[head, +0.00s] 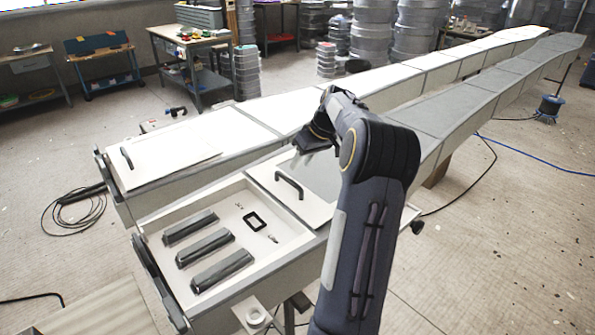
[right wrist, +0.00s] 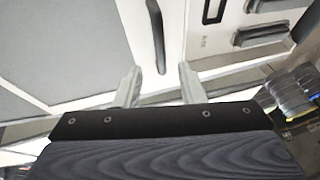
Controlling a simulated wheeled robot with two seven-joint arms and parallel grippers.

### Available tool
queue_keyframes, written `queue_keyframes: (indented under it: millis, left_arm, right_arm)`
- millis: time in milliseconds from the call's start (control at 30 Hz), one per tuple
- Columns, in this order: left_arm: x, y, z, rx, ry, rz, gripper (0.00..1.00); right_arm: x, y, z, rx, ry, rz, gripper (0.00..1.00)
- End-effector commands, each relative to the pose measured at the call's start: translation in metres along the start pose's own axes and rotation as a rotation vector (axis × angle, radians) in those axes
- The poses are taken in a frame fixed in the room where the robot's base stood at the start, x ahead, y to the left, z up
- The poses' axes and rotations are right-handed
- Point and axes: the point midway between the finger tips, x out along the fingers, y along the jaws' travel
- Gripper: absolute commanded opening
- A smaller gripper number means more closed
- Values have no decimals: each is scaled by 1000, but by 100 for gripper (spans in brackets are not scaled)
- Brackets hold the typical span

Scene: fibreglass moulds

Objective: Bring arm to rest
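My right arm rises from the bottom of the head view and bends over at the top. Its right gripper (head: 302,157) hangs over the near mould, above and beyond a black handle (head: 289,186) on a pale panel. In the right wrist view the two fingers of this gripper (right wrist: 160,78) stand apart with nothing between them. The black handle (right wrist: 156,35) shows past the fingertips there, apart from them. My left gripper is in neither view.
An open mould compartment (head: 172,266) holds several dark grey bars, a black square frame and small parts. Long mould tables run to the back right. A workbench (head: 165,33) and stacked grey rolls (head: 371,30) stand behind.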

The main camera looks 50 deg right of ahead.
Motion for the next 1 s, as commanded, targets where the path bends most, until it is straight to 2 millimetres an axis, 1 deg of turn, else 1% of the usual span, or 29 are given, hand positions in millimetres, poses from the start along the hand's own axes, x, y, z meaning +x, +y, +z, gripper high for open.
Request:
queue_keyframes:
  millis: [67, 167, 667, 733, 767, 833, 867, 967, 1000]
  left_arm:
    - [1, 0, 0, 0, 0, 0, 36]
    - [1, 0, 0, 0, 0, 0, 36]
    - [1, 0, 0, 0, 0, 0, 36]
    - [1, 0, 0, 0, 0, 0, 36]
    - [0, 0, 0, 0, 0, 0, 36]
    - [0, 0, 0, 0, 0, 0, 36]
    - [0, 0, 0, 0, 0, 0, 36]
    - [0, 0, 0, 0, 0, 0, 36]
    - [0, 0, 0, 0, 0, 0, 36]
  right_arm:
    - [-5, 0, 0, 0, 0, 0, 36]
    - [-8, 0, 0, 0, 0, 0, 36]
    - [-7, 0, 0, 0, 0, -1, 36]
    - [-8, -4, 0, -2, 0, -2, 36]
    - [-9, -9, -1, -4, 0, -4, 36]
    - [-14, -30, -3, -12, 1, -11, 36]
    - [-16, -43, -3, -16, 2, -16, 36]
    - [-28, -104, 4, -32, 4, -38, 36]
    - [-34, -132, 12, -38, 4, -48, 36]
